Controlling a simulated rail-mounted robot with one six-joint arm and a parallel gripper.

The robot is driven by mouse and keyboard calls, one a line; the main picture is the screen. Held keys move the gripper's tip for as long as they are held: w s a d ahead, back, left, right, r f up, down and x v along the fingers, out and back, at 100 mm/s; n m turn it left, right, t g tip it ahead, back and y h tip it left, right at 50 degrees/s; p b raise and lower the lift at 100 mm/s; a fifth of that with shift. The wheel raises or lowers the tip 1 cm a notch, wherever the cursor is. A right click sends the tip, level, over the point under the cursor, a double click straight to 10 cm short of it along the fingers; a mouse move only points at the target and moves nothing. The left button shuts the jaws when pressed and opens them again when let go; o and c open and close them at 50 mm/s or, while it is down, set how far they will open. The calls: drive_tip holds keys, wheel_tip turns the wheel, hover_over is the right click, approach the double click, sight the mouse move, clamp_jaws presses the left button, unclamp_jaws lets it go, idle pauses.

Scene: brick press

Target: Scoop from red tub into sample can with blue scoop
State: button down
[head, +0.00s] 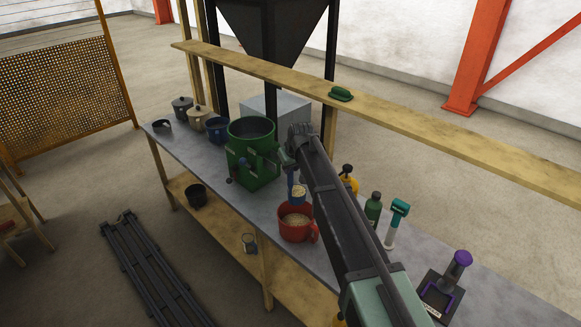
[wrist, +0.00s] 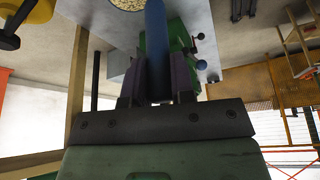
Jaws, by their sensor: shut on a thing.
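My gripper (head: 291,158) is shut on the blue scoop (head: 297,198), above the red tub. In the wrist view the scoop's blue handle (wrist: 156,50) stands between the two dark fingers (wrist: 157,85). The scoop's bowl holds pale grain in the head view. The red tub (head: 296,236) stands on the bench below the scoop, with its handle on the right and pale grain inside. Whether the scoop touches the tub is hard to tell. A small grey metal can (head: 249,243), possibly the sample can, stands on the lower shelf. My arm hides part of the bench.
The green machine (head: 251,150) with levers stands left of the scoop. Lidded pots and a blue pot (head: 216,129) stand farther left. A green bottle (head: 373,207), a teal-topped tool (head: 396,222) and a purple-topped press (head: 449,285) are right. A wooden beam (head: 400,112) runs behind.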

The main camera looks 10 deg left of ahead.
drive_tip(key=shift+r+p, duration=1.5)
drive_tip(key=shift+r, duration=0.3)
drive_tip(key=shift+f, duration=0.15)
